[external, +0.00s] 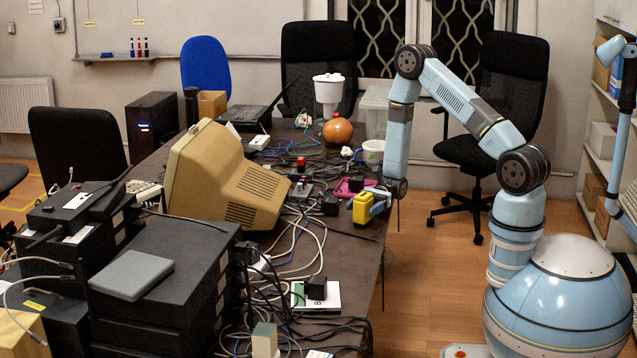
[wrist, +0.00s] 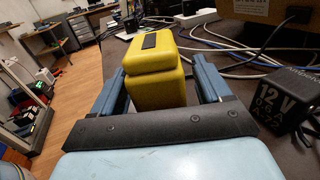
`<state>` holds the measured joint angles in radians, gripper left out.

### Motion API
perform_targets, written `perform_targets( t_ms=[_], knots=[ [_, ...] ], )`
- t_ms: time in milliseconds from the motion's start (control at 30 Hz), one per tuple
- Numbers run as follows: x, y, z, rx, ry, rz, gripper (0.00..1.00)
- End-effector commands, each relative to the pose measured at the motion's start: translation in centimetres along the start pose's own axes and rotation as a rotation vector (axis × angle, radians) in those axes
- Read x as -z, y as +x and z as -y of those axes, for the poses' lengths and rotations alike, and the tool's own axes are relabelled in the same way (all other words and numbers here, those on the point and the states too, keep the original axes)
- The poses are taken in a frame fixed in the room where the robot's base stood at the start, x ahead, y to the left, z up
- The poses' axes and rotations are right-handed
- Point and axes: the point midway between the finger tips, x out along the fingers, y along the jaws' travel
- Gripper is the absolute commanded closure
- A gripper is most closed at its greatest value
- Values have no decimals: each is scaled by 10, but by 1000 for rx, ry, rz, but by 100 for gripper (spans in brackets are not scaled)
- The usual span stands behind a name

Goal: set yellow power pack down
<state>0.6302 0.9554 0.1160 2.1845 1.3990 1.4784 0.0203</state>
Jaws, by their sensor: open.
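The yellow power pack (external: 362,208) stands upright on the dark table near its right edge. In the wrist view the yellow power pack (wrist: 158,75) is a boxy block with a dark patch on top, between the two blue fingers of my gripper (wrist: 160,78). The fingers are apart, with a visible gap on the right side of the pack; whether the left finger touches it I cannot tell. In the external view my gripper (external: 377,205) is low at the table's edge, against the pack's right side. The underside of the pack is hidden.
A black 12 V adapter (wrist: 290,100) lies to the right in the wrist view. Cables (external: 300,240) and small boxes crowd the table. A beige monitor (external: 222,178) stands to the left, and a white mug (external: 371,151) behind. The table's dark front strip (external: 350,255) is mostly bare.

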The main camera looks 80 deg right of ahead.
Motion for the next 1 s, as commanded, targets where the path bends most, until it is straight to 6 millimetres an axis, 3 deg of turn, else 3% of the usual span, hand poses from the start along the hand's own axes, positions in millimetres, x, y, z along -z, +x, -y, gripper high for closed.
perform_targets(
  t_ms=[267, 700, 1000],
  knots=[
    [-2, -9, 0, 2, 0, 0, 23],
    [-2, -88, 1, 2, -1, 0, 23],
    [-2, -118, 0, -1, -1, -1, 23]
  ],
)
